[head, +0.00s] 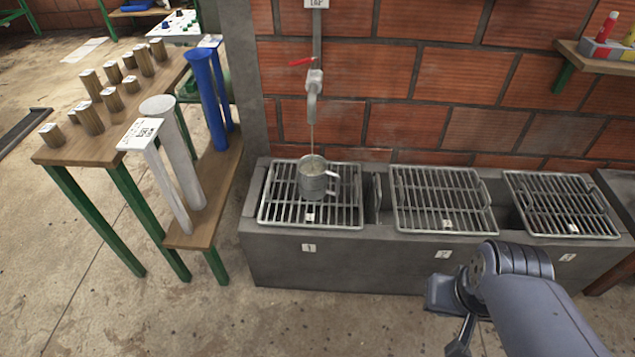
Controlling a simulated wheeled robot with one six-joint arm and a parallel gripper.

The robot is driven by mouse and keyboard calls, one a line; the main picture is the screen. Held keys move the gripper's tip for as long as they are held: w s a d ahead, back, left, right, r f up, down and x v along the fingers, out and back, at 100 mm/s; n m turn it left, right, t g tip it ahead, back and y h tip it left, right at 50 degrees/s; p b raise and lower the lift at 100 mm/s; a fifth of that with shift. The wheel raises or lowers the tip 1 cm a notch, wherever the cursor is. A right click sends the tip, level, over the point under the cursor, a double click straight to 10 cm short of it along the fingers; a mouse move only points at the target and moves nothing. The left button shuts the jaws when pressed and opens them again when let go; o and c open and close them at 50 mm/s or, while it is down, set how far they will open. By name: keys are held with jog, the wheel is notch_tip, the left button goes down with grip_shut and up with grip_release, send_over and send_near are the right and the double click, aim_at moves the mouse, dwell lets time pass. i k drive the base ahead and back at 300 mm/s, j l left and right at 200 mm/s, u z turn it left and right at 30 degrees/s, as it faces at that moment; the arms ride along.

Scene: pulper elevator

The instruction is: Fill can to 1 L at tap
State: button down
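A grey metal can (313,178) with a handle on its right side stands upright on the left grate (275,207) of the basin. The tap (314,84) with a red lever (301,62) is on the brick wall straight above it. A thin stream (312,135) runs from the spout down into the can. The liquid level and any marks inside are too small to read. My gripper (457,340) is at the lower right, in front of the basin and well apart from can and tap. Its fingers are partly cut off by the bottom edge.
The grey basin (375,268) carries two more grates, a middle one (440,197) and a right one (562,200). A wooden table (70,158) with several short posts and a lower shelf with tall tubes stands left. A wall shelf (567,50) is upper right. Floor in front is clear.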

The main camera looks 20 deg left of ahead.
aim_at(314, 60)
jog(key=i+j, duration=0.5)
jog(key=i+j+z, duration=0.15)
jog(key=i+j, duration=0.35)
jog(key=j, duration=0.1)
